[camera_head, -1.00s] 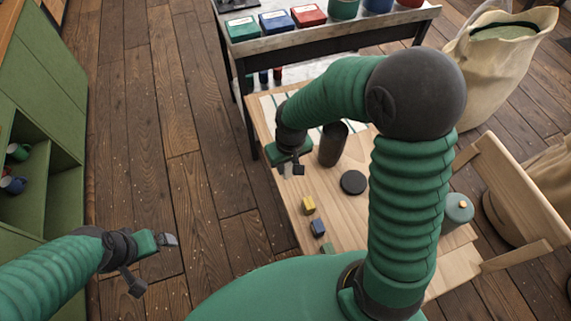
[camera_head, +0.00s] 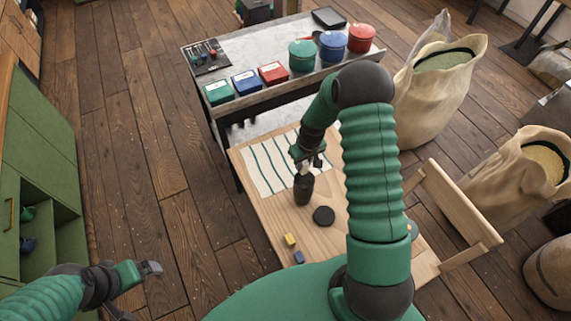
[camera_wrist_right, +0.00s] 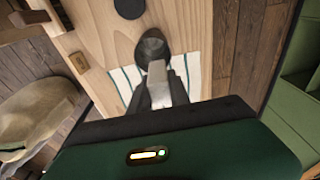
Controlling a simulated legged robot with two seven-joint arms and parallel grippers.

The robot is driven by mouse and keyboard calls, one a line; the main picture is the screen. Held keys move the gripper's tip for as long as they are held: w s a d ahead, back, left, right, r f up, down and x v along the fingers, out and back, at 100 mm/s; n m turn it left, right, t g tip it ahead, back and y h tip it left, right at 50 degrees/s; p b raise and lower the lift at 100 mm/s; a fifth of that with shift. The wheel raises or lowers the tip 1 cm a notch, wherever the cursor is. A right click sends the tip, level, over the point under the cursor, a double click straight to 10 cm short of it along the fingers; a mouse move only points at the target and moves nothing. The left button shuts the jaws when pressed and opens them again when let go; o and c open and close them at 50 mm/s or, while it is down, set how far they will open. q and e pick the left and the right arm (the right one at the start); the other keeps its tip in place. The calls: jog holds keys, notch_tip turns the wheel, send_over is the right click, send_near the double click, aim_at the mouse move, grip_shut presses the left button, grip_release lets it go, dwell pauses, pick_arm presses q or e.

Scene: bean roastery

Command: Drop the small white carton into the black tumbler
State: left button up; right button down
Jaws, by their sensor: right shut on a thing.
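The black tumbler (camera_head: 303,191) stands upright on the wooden table (camera_head: 262,213). It also shows in the right wrist view (camera_wrist_right: 151,44). My right gripper (camera_head: 309,163) is above the tumbler, shut on the small white carton (camera_wrist_right: 157,80). In the right wrist view, the carton sits between the dark fingers, and its far end overlaps the tumbler's mouth. I cannot tell whether the carton's lower end is inside the rim. My left gripper (camera_head: 138,287) is at the lower left, away from the table, with its fingers apart and empty.
A striped cloth (camera_head: 268,167) lies under the right gripper. A black disc (camera_head: 323,215), a yellow block (camera_head: 290,240) and a blue block (camera_head: 299,257) lie nearby. A chair (camera_head: 452,205) stands at the right. A side table behind holds coloured boxes and canisters (camera_head: 302,56).

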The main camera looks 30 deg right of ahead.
pick_arm(q)
jog(key=w+p+v, duration=0.1)
jog(key=p+v, duration=0.1)
jog(key=v, duration=0.2)
jog(key=b+x, duration=0.2)
jog(key=s+b+x, duration=0.1)
jog(key=b+x, duration=0.1)
jog(key=shift+f, duration=0.1)
pick_arm(e)
jog(key=d+f, duration=0.2)
jog(key=f, duration=0.1)
jog(key=d+f, duration=0.1)
jog(key=shift+s+f, duration=0.25)
jog(key=shift+s, duration=0.05)
pick_arm(q)
jog(key=shift+d, duration=0.1)
pick_arm(e)
jog(key=c, duration=1.1)
grip_release()
jog(key=shift+c, duration=0.2)
jog(key=shift+a, duration=0.1)
pick_arm(q)
notch_tip(320, 180, down, 4)
jog(key=b, duration=0.4)
jog(key=shift+s, duration=0.1)
pick_arm(e)
notch_tip(320, 180, up, 17)
jog(key=s, duration=0.2)
jog(key=shift+a+f, duration=0.15)
